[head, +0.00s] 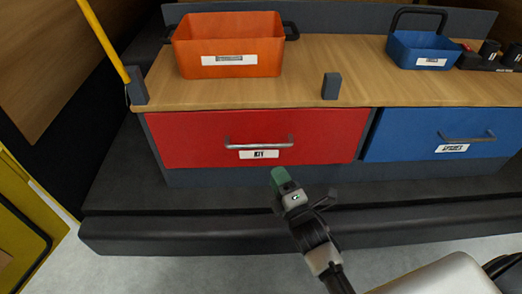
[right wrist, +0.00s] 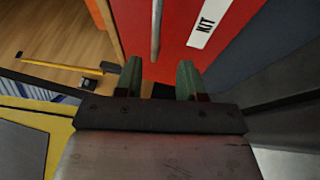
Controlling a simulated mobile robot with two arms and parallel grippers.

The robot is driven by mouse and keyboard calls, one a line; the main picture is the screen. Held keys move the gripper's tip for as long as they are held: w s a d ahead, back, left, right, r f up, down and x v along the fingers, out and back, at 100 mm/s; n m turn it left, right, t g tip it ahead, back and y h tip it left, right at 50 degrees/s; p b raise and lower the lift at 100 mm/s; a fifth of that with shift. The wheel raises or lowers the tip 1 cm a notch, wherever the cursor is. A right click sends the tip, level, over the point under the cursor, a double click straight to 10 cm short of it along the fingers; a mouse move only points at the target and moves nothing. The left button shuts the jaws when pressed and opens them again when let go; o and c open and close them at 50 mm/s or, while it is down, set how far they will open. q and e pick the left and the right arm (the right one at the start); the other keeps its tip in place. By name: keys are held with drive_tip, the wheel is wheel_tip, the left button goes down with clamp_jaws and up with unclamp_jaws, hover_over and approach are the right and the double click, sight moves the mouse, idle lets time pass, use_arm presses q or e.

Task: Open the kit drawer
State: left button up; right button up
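The red kit drawer (head: 200,135) is closed, its front level with the blue drawer's. It carries a silver bar handle (head: 258,145) and a white label reading KIT. My right gripper (head: 282,178) is just below and slightly right of the handle, in front of the drawer. In the right wrist view my right gripper (right wrist: 159,66) is open, with its two green fingers apart and nothing between them. The handle (right wrist: 156,30) lies ahead, lined up with the gap between the fingers, apart from them. My left gripper is out of view.
A blue drawer (head: 400,135) with its own handle is to the right. An orange bin (head: 230,62) and a blue basket (head: 422,48) stand on the wooden top (head: 300,90), with a small grey block (head: 331,86). A dark step (head: 190,238) runs along the front.

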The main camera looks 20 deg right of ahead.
sight(261, 146)
drive_tip(key=x, duration=1.1)
drive_tip(key=shift+r, duration=0.25)
drive_tip(key=shift+c, duration=0.3)
clamp_jaws()
drive_tip(key=shift+s, duration=0.1)
